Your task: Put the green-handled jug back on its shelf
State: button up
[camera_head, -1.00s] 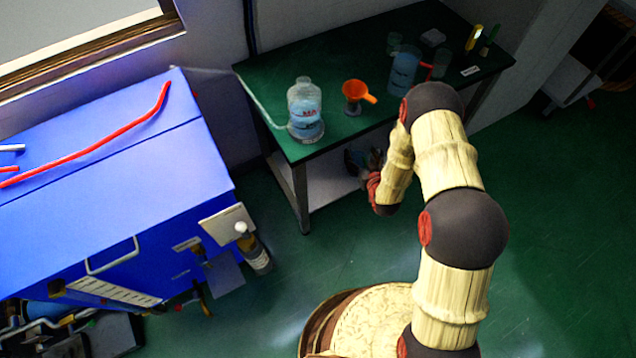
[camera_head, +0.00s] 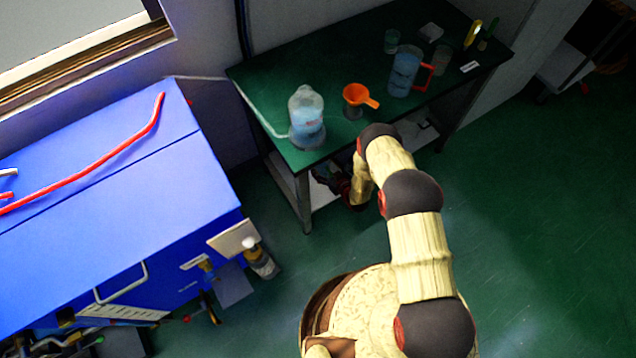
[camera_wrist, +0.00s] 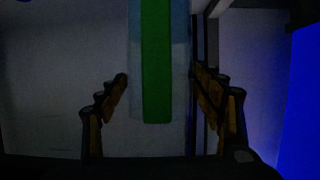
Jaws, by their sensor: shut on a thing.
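The green-handled jug shows in the wrist view as a broad upright green handle (camera_wrist: 157,60) with a pale bluish translucent body (camera_wrist: 180,60) behind it. The jug cannot be made out in the head view. Whether it touches the shelf cannot be told.
On the tabletop stand a clear bottle of blue liquid (camera_head: 306,110), an orange funnel (camera_head: 357,95) and a red-handled jug (camera_head: 404,72). A table leg (camera_head: 303,205) is close left of my gripper. A large blue cabinet (camera_head: 100,190) stands left. Green floor at right is open.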

jog(key=shift+a+f, duration=0.25)
jog(key=shift+f, duration=0.05)
jog(key=shift+a+f+b, duration=0.1)
jog(key=shift+f+b, duration=2.2)
jog(key=shift+f, duration=2.95)
jog(key=o, duration=1.9)
jog(key=shift+o, duration=0.3)
jog(key=shift+s, duration=0.1)
jog(key=p+v, duration=0.4)
jog(key=v, duration=0.8)
